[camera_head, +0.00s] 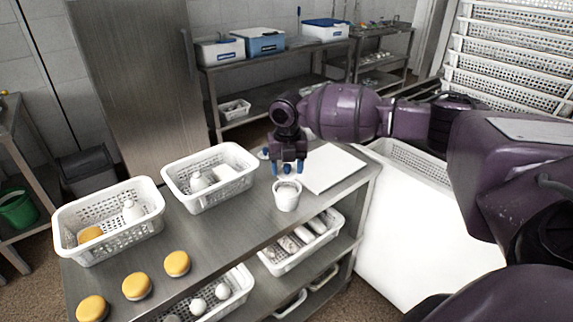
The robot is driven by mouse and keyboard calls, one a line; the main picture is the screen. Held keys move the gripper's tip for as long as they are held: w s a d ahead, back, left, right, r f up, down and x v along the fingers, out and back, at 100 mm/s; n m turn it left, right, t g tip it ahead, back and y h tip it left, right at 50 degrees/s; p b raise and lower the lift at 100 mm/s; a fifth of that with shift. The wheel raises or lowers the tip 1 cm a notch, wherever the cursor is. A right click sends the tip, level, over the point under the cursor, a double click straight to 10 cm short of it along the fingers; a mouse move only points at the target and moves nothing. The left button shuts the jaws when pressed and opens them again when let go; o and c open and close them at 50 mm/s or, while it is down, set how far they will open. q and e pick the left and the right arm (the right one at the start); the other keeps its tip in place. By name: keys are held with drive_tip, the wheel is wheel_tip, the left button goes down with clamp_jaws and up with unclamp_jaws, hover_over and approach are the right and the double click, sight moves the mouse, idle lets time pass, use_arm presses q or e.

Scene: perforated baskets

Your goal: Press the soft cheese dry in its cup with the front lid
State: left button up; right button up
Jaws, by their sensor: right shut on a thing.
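A white cup (287,198) stands upright on the metal table, with white soft cheese (288,187) showing at its mouth. My right gripper (287,168) comes in from the right and points down just above and behind the cup. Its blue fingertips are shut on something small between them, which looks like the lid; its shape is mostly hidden. I cannot tell whether it touches the cheese. My left gripper is not in view.
Two white perforated baskets (162,209) with white items stand left of the cup. Several yellow rounds (177,263) lie at the front left. A white board (331,168) lies right of the gripper. Filled baskets (303,262) stand on the shelf below.

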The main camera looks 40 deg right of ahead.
sight(288, 192)
wheel_tip(288, 192, down, 3)
drive_tip(key=shift+r+b, duration=0.2)
drive_tip(key=shift+b, duration=0.4)
drive_tip(key=shift+f+b, duration=0.35)
drive_tip(key=shift+f, duration=0.55)
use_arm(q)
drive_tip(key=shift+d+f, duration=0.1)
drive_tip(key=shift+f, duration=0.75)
use_arm(e)
drive_tip(key=shift+f, duration=0.5)
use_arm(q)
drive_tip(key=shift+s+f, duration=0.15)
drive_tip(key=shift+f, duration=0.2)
use_arm(e)
drive_tip(key=shift+s+f, duration=0.1)
drive_tip(key=shift+f, duration=0.05)
drive_tip(key=shift+f, duration=0.1)
